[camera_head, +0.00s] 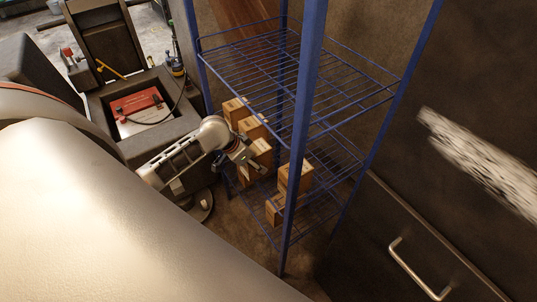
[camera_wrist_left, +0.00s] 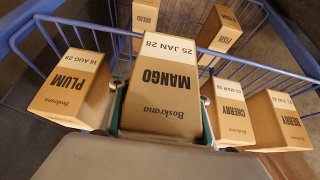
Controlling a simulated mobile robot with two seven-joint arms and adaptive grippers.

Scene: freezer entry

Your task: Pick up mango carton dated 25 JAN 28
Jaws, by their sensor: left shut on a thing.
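The mango carton (camera_wrist_left: 160,85) is brown with a pale top band reading "25 JAN 28". It fills the middle of the left wrist view, label facing the camera. My left gripper (camera_wrist_left: 162,114) is shut on it, with green-edged fingers at its left and right sides. In the head view my left gripper (camera_head: 243,155) is at the shelf's open side, among the cartons; which one there is the mango is hard to tell. Whether the carton touches the shelf is unclear. My right gripper is not in view.
A plum carton (camera_wrist_left: 70,90) stands left of the mango; cherry (camera_wrist_left: 229,110) and berry (camera_wrist_left: 275,120) cartons stand right. Bread (camera_wrist_left: 145,17) and fish (camera_wrist_left: 218,32) cartons are behind. The blue wire rack (camera_head: 310,62) has an upper shelf overhead and a post in front.

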